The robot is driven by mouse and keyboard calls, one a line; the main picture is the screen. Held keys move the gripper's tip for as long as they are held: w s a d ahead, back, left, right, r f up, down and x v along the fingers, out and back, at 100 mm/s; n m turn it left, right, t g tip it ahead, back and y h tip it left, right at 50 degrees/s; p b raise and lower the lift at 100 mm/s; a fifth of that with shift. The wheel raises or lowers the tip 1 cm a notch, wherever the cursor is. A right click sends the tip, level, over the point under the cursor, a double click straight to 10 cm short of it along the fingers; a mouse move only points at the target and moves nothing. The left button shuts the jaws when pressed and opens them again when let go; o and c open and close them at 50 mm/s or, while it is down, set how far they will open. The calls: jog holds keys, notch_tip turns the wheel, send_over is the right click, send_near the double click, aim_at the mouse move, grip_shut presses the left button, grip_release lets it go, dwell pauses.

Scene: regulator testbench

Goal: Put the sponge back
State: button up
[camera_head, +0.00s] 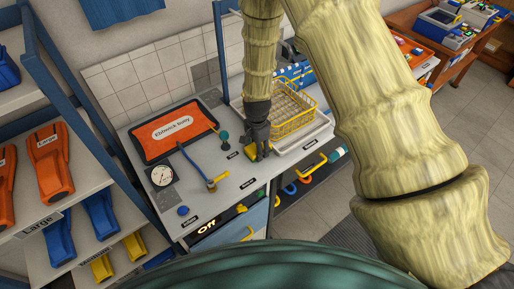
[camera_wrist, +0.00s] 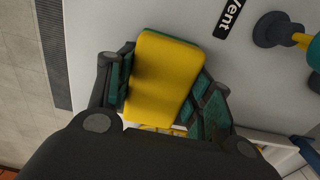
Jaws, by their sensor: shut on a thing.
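The sponge (camera_wrist: 158,78) is a yellow block with a green edge. It fills the middle of the wrist view, between the two fingers of my gripper (camera_wrist: 164,90), which is shut on it. In the head view my gripper (camera_head: 258,150) points down over the grey worktop (camera_head: 232,178). A bit of the yellow sponge (camera_head: 249,152) shows beside the fingers; the rest is hidden behind them. I cannot tell whether the sponge touches the worktop.
A yellow wire basket (camera_head: 290,108) in a white tray (camera_head: 310,138) stands right of my gripper. To the left are an orange panel (camera_head: 174,133), a gauge (camera_head: 161,175) and a blue hose with a brass fitting (camera_head: 213,184). Shelves with bins (camera_head: 50,160) stand far left.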

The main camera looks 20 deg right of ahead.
jog(key=shift+f, duration=0.15)
jog(key=o, duration=1.1)
jog(key=shift+o, duration=0.2)
notch_tip(320, 180, up, 12)
jog(key=b, duration=0.4)
jog(key=shift+b, duration=0.4)
